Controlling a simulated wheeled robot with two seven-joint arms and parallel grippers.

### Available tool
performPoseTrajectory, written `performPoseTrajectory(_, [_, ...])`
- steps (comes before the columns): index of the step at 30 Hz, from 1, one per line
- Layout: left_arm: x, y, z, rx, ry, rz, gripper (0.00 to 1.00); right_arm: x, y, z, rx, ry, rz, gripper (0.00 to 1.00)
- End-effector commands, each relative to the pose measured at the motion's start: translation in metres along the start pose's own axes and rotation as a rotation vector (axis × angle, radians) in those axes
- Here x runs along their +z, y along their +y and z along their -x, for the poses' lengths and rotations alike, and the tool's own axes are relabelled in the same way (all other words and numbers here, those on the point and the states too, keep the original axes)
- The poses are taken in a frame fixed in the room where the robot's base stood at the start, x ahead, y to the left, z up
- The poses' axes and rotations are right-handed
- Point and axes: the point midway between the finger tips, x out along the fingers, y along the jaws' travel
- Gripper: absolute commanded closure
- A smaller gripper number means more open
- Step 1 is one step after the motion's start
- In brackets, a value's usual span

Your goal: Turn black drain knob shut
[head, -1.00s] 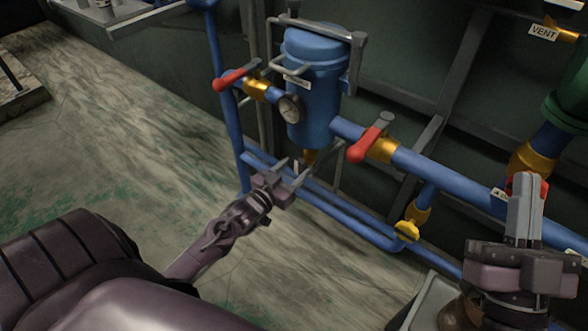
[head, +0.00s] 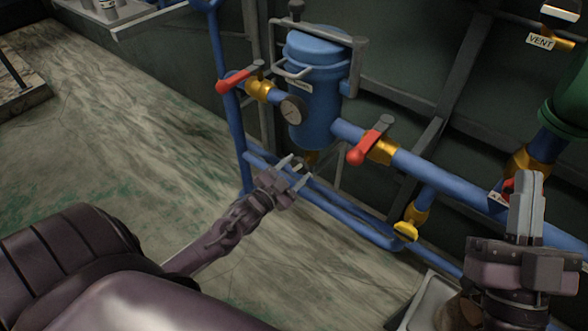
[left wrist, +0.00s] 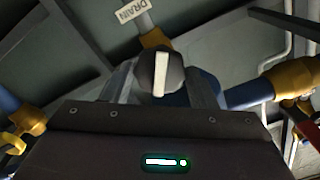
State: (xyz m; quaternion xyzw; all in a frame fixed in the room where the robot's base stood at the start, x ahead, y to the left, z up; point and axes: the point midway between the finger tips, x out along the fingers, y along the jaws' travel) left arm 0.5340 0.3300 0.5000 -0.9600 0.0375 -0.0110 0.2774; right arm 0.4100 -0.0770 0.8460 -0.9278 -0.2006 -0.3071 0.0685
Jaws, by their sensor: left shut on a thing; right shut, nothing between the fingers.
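The black drain knob (left wrist: 174,74) has a white stripe across its face and shows in the middle of the left wrist view. The stripe stands nearly upright there. It sits below a brass fitting (left wrist: 155,40) with a DRAIN tag (left wrist: 133,13). My left gripper (head: 296,172) is shut on the knob, with one finger on each side of it, under the blue canister (head: 316,112). In the head view the knob is mostly hidden by the fingers. My right gripper (head: 526,200) is shut and empty at the right, its fingers pointing up.
Two red-handled valves (head: 241,78) (head: 371,142) flank the canister, which carries a gauge (head: 291,110). A yellow knob (head: 405,231) sits on the lower blue pipe. Blue pipes run close behind my left gripper. Open floor (head: 130,150) lies to the left.

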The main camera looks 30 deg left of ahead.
Motion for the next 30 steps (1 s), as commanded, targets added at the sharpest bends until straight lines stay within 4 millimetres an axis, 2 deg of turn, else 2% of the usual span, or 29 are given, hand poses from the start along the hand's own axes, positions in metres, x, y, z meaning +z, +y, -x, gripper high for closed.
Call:
performPoseTrajectory(5, [-0.001, -0.001, 0.0, 0.002, 0.0, -0.206, 0.75, -0.006, 0.0, -0.004, 0.0, 0.0, 0.0, 1.0])
performPoseTrajectory(15, [-0.001, -0.001, 0.0, 0.001, 0.0, -0.25, 0.75, -0.007, 0.0, -0.005, 0.0, 0.0, 0.0, 1.0])
performPoseTrajectory(24, [-0.001, -0.001, 0.0, 0.002, 0.0, -0.605, 0.75, -0.015, 0.0, -0.011, 0.0, 0.0, 0.0, 1.0])
performPoseTrajectory(30, [0.0, -0.001, 0.0, 0.001, 0.0, -0.62, 0.75, -0.014, 0.0, -0.011, 0.0, 0.0, 0.0, 1.0])
